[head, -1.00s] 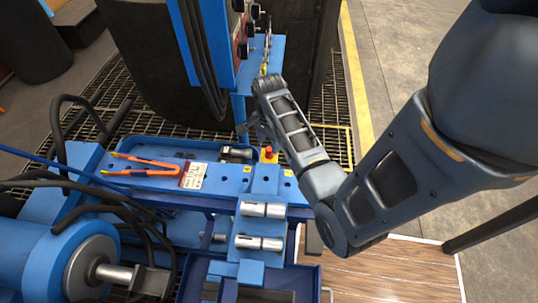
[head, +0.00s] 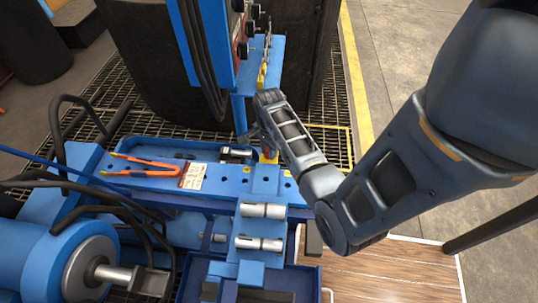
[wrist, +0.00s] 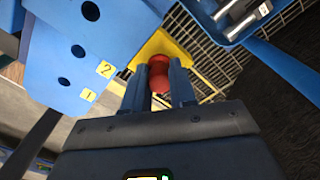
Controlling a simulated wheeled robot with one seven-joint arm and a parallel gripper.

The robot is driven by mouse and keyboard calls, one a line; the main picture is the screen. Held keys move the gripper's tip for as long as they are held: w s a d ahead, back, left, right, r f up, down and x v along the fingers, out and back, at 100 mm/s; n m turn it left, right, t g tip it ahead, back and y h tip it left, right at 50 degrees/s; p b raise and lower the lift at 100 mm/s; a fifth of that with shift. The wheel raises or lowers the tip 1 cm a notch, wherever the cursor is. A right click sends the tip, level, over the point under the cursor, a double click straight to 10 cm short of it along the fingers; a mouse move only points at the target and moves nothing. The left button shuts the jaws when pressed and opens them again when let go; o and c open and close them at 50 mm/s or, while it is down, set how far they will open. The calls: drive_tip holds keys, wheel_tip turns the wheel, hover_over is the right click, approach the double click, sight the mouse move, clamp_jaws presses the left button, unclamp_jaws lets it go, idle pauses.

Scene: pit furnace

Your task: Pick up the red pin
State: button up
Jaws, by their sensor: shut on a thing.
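The red pin (wrist: 160,76) is between the two fingers of my gripper (wrist: 160,64) in the wrist view. The fingers are closed on its sides. A yellow bracket (wrist: 160,45) lies right behind the pin, and I cannot tell if the pin still sits in it. In the head view the yellow bracket (head: 269,157) shows at the back edge of the blue bench, and my arm mostly hides the pin there.
The blue bench (head: 229,181) has numbered holes (wrist: 78,51). Orange-handled tongs (head: 150,171) and a printed card (head: 194,176) lie left of the bracket. Two metal cylinders (head: 262,210) sit in front. A blue tray (wrist: 262,22) holds metal parts.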

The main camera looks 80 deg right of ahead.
clamp_jaws()
wheel_tip(320, 180, up, 10)
drive_tip(key=shift+r+p, duration=0.1)
drive_tip(key=shift+p, duration=0.35)
